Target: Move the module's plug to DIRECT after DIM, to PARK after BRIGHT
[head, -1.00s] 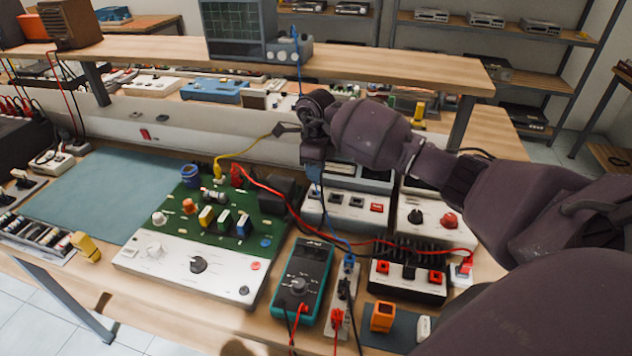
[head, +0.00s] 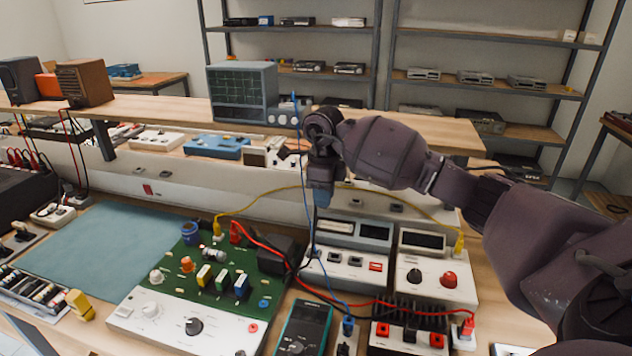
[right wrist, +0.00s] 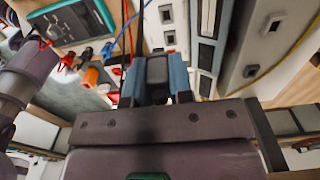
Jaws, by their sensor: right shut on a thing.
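A green circuit board (head: 215,262) with a white front panel (head: 165,315) lies left of the gripper. A yellow lead (head: 270,197) arcs from a yellow plug (head: 218,231) at the board to another yellow plug (head: 459,243) at the right. DIM, BRIGHT, DIRECT and PARK labels are not readable.
A teal multimeter (head: 305,325) stands in front. Red leads (head: 375,304) and a blue lead (head: 305,190) cross the work area. A raised shelf with an oscilloscope (head: 242,90) is behind. A teal mat (head: 105,245) at the left is clear.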

